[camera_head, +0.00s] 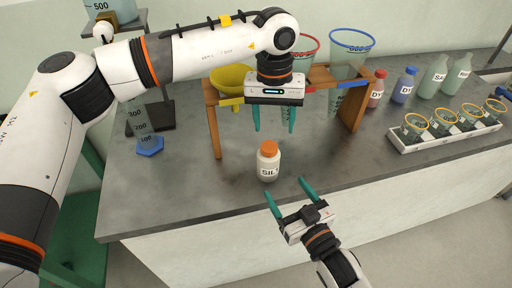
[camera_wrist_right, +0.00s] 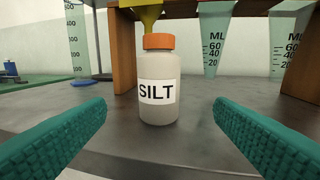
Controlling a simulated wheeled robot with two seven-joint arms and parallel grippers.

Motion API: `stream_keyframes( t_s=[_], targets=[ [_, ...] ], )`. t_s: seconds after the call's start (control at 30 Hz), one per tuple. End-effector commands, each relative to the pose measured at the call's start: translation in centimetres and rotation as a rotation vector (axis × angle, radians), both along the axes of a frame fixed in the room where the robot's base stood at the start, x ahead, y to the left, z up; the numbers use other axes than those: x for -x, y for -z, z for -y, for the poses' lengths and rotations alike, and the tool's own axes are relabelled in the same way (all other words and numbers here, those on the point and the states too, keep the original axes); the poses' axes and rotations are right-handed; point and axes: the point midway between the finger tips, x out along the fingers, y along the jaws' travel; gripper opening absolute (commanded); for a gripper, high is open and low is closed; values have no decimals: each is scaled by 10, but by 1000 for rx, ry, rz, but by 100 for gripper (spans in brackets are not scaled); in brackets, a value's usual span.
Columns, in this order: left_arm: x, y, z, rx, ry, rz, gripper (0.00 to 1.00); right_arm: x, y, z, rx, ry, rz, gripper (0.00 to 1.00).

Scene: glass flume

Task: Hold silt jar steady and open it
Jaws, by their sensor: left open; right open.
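The silt jar (camera_head: 268,164) stands upright on the grey bench near its front edge. It is whitish with an orange cap (camera_head: 268,148) on top and a label reading SILT. My left gripper (camera_head: 274,130) is open and points down above and slightly behind the jar in the head view, apart from the cap. My right gripper (camera_head: 289,190) is open in front of the jar, low at the bench edge, with nothing between its fingers. In the right wrist view the jar (camera_wrist_right: 160,105) stands ahead, centred between the two teal fingers and beyond their tips.
A wooden rack (camera_head: 213,125) with a yellow funnel (camera_head: 232,78) and glass cones stands behind the jar. A measuring cylinder (camera_head: 144,135) stands at left. A white tray (camera_head: 450,137) of jars and several bottles (camera_head: 402,86) are at right. The bench (camera_head: 330,158) right of the jar is clear.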

Motion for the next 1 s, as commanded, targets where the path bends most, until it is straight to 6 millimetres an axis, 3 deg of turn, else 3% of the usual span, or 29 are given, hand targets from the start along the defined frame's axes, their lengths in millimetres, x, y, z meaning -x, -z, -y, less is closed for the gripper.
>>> stream_keyframes(
  t_s=[0.23,0.7,1.0],
  targets=[
    [-5,-5,-10,-49,9,19,57,-11,-1,-7,-5,-6,10,77],
    [-5,-5,-9,-44,8,17,57,-84,-1,-49,-5,-6,10,77],
    [-5,-5,-9,-43,8,16,57,-104,0,-60,-4,-6,8,77]
  ],
)
